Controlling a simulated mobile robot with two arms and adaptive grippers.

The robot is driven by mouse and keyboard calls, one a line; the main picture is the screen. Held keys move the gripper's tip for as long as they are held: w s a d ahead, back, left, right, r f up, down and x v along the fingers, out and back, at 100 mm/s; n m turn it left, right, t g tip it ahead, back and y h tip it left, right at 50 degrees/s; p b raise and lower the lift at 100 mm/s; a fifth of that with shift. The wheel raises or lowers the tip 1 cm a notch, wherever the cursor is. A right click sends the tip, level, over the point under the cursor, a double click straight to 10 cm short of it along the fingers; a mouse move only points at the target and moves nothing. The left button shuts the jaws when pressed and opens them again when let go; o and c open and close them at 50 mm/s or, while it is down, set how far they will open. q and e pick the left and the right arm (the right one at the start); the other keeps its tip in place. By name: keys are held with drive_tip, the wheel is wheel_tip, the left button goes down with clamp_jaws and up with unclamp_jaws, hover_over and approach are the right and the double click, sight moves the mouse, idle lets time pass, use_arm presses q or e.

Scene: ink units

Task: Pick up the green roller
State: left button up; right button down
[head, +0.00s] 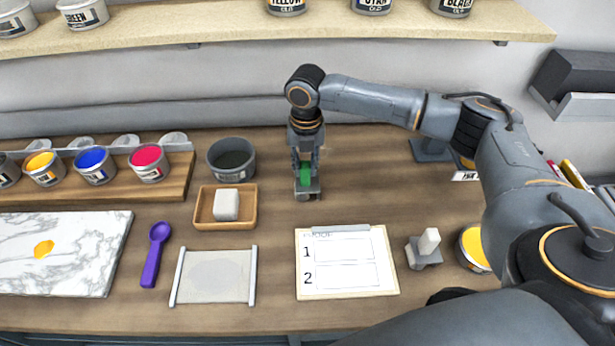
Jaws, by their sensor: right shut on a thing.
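The green roller (306,174) shows as a small green piece at the far middle of the wooden table. My right gripper (307,185) points down over it and is shut on it. The fingers hide much of the roller, and I cannot tell whether it touches the table. My left gripper is not in the head view.
A dark round pot (231,165) and a wooden tray (206,222) with a whitish block (226,204) stand left of the gripper. A clipboard (347,290) lies in front. Ink tins (148,168) stand on a rack at left. A shelf (200,42) spans the back.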

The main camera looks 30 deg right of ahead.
drive_tip(key=shift+r, duration=0.1)
drive_tip(key=shift+w+r+b, duration=0.1)
drive_tip(key=shift+r+b, duration=0.45)
drive_tip(key=s+a+r+b, duration=0.2)
drive_tip(key=a+r, duration=0.4)
drive_tip(key=s+a+r+b, duration=0.2)
drive_tip(key=s+a+r, duration=0.1)
drive_tip(key=a+r, duration=0.2)
drive_tip(key=shift+s+a+r+b, duration=0.3)
drive_tip(key=shift+a+r, duration=0.1)
drive_tip(key=shift+a, duration=0.6)
